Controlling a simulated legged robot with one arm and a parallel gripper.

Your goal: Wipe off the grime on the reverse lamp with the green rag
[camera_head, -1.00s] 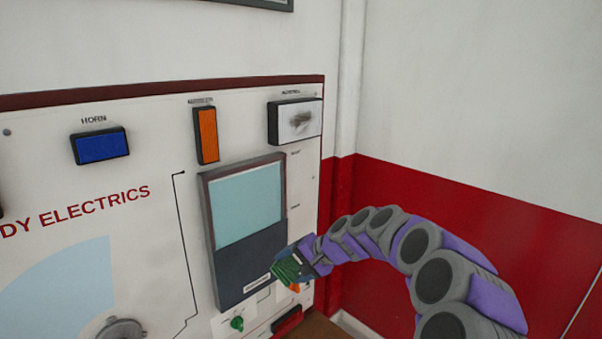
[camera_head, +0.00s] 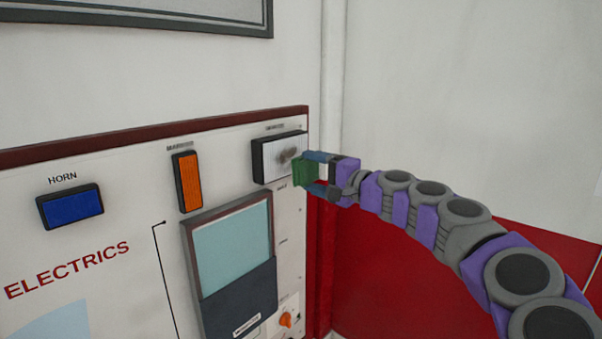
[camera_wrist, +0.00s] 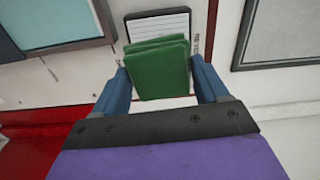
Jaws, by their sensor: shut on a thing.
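My gripper (camera_head: 312,175) is at the lamp's right edge, shut on the folded green rag (camera_head: 304,172). In the wrist view the rag (camera_wrist: 160,68) sits between the two blue fingers and hides part of the lamp (camera_wrist: 158,24), whose ribbed white face shows behind it. I cannot tell whether the rag touches the lamp.
An orange lamp (camera_head: 188,182) and a blue horn block (camera_head: 70,206) are left of the lamp. A screen box (camera_head: 230,250) and an orange knob (camera_head: 286,320) are below. A framed picture (camera_head: 160,20) hangs above. A pipe (camera_head: 331,90) runs up the wall to the right.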

